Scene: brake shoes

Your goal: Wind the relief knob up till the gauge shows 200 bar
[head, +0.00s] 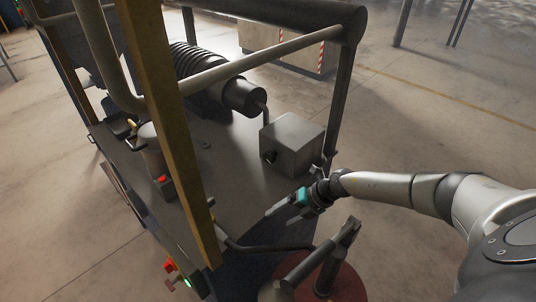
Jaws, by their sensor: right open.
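A grey box-shaped block (293,144) stands on the dark top plate of a machine frame. A small dark round part (270,156) sits on its left face; it may be the relief knob, but it is too small and dark to be sure. I cannot make out a gauge face or any reading. My right gripper (278,214) is open and empty, its fingers pointing left, in front of and below the block, apart from it. My left gripper is not in view.
A yellow post (177,120) and a pale rail (262,58) cross in front of the machine. A dark ribbed motor (205,75) lies behind. A small box with a red button (162,181) is at left. A dark hose and a reddish round base (345,284) are below my gripper.

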